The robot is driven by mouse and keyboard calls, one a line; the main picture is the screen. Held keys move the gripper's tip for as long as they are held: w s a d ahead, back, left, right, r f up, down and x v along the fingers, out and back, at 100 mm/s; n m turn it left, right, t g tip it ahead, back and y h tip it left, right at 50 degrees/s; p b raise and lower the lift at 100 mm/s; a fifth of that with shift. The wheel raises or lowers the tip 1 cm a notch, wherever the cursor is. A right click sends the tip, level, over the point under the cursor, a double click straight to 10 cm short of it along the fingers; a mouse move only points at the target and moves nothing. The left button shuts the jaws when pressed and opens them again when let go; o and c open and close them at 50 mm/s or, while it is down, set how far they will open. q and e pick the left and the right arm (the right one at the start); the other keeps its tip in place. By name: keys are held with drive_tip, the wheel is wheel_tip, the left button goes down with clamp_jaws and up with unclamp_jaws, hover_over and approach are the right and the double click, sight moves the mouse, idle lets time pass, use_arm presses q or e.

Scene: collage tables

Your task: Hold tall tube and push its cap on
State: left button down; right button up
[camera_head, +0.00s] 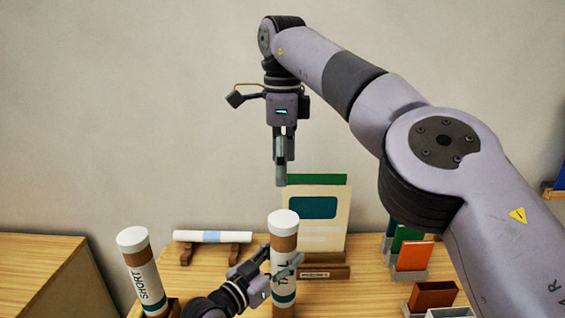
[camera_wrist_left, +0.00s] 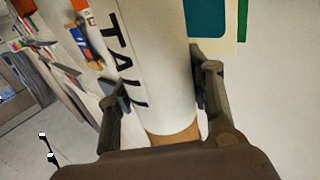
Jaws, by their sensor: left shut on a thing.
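The tall tube (camera_head: 284,262) stands upright in the head view, brown with a white label reading TALL, partly covered by a finger. Its white cap (camera_head: 283,217) sits on its top end; I cannot tell how firmly it is seated. My left gripper (camera_head: 286,266) is shut around the tube's middle; the left wrist view shows the tube (camera_wrist_left: 155,70) between its two fingers (camera_wrist_left: 158,92). My right gripper (camera_head: 281,184) points straight down above the cap, apart from it. Its fingers overlap from this side, so I cannot tell their opening.
A capped SHORT tube (camera_head: 142,272) stands at the left. A white roll (camera_head: 213,236) lies on a wooden rest behind. A display card (camera_head: 318,215) stands behind the tall tube. Small colored holders (camera_head: 413,257) and boxes (camera_head: 433,295) occupy the table's right side.

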use_arm(q)
drive_tip(key=c, duration=0.7)
unclamp_jaws()
drive_tip(key=v, duration=1.2)
drive_tip(key=shift+f, duration=0.1)
